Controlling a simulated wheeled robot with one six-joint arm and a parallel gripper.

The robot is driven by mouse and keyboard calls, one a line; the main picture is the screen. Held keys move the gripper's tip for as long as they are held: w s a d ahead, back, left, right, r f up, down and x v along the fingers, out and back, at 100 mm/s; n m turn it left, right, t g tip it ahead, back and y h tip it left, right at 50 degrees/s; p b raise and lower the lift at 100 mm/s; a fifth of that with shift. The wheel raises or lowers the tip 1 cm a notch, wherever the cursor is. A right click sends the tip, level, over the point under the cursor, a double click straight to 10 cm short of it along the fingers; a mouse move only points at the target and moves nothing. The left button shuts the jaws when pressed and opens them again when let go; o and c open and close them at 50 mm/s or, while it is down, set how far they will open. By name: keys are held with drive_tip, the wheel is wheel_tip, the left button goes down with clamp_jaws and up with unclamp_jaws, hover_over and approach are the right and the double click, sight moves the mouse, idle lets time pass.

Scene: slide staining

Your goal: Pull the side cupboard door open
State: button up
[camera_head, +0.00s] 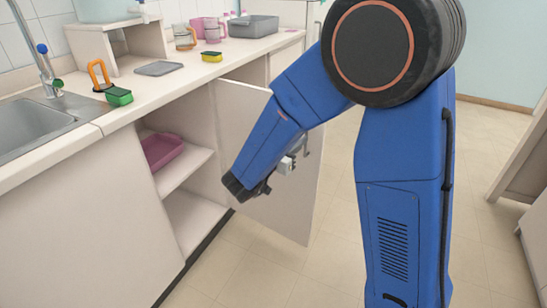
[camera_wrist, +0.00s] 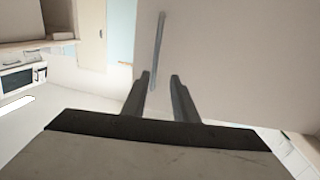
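The side cupboard door (camera_head: 255,110), a pale panel, stands swung outward from the counter front in the head view. It fills the upper right of the wrist view (camera_wrist: 230,60). Its thin grey bar handle (camera_wrist: 159,45) shows in the wrist view, with its lower end between my fingers. My gripper (camera_wrist: 160,78) has its two dark fingers apart, one on either side of the handle. I cannot tell whether either finger touches it. In the head view my gripper (camera_head: 288,165) is in front of the door and partly hidden by my blue arm.
The open cupboard shows a shelf (camera_head: 185,167) with a pink tray (camera_head: 162,150). Tiled floor (camera_head: 240,265) is clear in front.

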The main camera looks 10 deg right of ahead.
drive_tip(key=v, duration=1.4)
drive_tip(key=shift+s+a, duration=0.25)
drive_tip(key=shift+s, duration=0.05)
drive_tip(key=shift+w, duration=0.15)
drive_tip(key=w+d+r+n+t+y, duration=0.15)
drive_tip(key=w+r+n+y, duration=0.5)
drive_tip(key=y, duration=0.85)
drive_tip(key=s+d+f+n+g, duration=0.1)
drive_tip(key=s+d+f+g, duration=0.1)
drive_tip(key=s+d, duration=0.4)
drive_tip(key=s+d+f+n+g+h, duration=0.1)
drive_tip(key=s+d+g, duration=0.3)
drive_tip(key=s, duration=1)
drive_tip(key=s+d+f+n+g, duration=0.1)
drive_tip(key=s+d+f+g, duration=0.1)
drive_tip(key=s+d, duration=0.6)
drive_tip(key=s+g, duration=0.1)
drive_tip(key=s, duration=0.2)
drive_tip(key=shift+d+f+h, duration=0.25)
drive_tip(key=shift+f+h, duration=0.1)
drive_tip(key=shift+h, duration=0.05)
